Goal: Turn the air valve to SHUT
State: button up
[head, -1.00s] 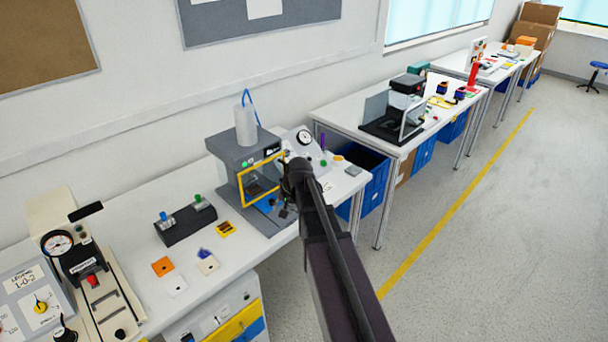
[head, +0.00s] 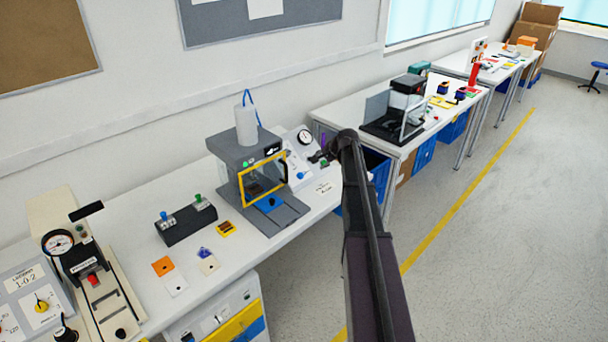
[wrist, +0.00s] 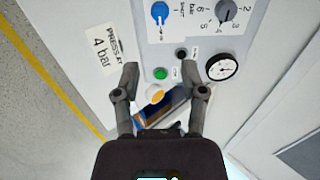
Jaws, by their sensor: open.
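The air valve appears to be the blue knob (wrist: 160,13) on the light grey control panel (wrist: 200,40), at the top of the wrist view. Small lettering stands beside and below it; its pointer direction is hard to make out. The blue knob also shows in the head view (head: 302,175). My gripper (wrist: 164,80) is open and empty, its fingers spread either side of a green button (wrist: 161,73) in the picture. It is apart from the blue knob. In the head view my gripper (head: 322,158) is small and dark at the panel's right side.
A grey knob (wrist: 226,10) with a number scale, a round gauge (wrist: 222,66) and a small black knob (wrist: 181,54) share the panel. A grey press (head: 245,170) stands left of the panel.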

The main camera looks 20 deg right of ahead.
aim_at(303, 174)
jog(key=shift+f, duration=0.1)
jog(key=b+x, duration=1)
jog(key=x, duration=0.3)
jog(key=shift+w+a+f+b, duration=0.1)
jog(key=shift+w+f+b, duration=0.1)
jog(key=shift+f+b, duration=0.1)
dwell(0.5)
grip_shut()
